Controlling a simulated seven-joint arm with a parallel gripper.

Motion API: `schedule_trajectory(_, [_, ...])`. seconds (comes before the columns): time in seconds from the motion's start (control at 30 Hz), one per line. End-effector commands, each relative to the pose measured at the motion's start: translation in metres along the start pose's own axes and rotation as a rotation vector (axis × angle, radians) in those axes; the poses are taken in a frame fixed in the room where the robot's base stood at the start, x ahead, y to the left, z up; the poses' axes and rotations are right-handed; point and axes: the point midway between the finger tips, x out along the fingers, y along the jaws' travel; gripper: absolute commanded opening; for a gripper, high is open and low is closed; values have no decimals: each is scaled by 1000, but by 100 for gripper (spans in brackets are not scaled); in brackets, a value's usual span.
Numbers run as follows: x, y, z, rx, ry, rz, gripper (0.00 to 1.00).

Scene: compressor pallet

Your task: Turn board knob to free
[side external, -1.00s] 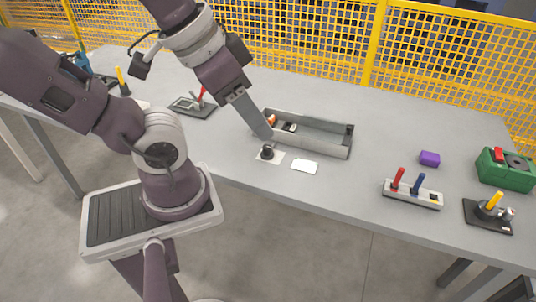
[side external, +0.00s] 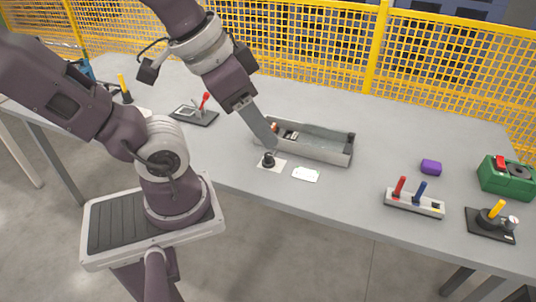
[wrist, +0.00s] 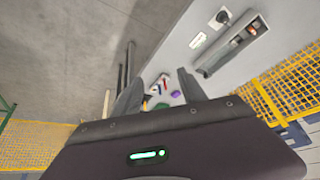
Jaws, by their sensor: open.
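A small black knob (side external: 269,160) stands on a white square plate on the grey table, near its front edge. In the wrist view the knob (wrist: 223,17) shows at the top, off to the right of my fingers and not between them. My gripper (side external: 272,145) points down close to the knob, just above and behind it in the side view; I cannot tell the exact gap. In the wrist view my gripper (wrist: 158,90) has its two fingers apart, with nothing held between them. Any marking on the knob is too small to read.
A grey tray (side external: 345,155) with small parts lies right behind the knob. A white card (side external: 306,174) lies to its right. Farther right are a lever block (side external: 414,204), a purple block (side external: 431,167), a green box (side external: 507,177) and a yellow-handled joystick (side external: 492,219).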

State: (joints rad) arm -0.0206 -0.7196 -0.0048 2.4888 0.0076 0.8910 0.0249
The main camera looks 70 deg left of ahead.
Motion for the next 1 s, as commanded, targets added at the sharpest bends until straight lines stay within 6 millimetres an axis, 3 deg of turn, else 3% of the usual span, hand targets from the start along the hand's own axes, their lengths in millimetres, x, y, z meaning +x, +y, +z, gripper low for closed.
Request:
schedule_trajectory(0.13, [38,-41,-41,116,-132,-100,49])
schedule_trajectory(0.27, [102,-110,-70,286,-297,-120,49])
schedule_trajectory(0.37, [159,-167,-66,405,-399,-61,49])
schedule_trajectory(0.5, [230,-228,-35,529,-457,59,49])
schedule_trajectory(0.6, [261,-249,-13,579,-459,123,49])
schedule_trajectory(0.7, [276,-258,-1,604,-454,153,49])
schedule_trajectory(1.0, [323,-258,24,610,-455,160,49])
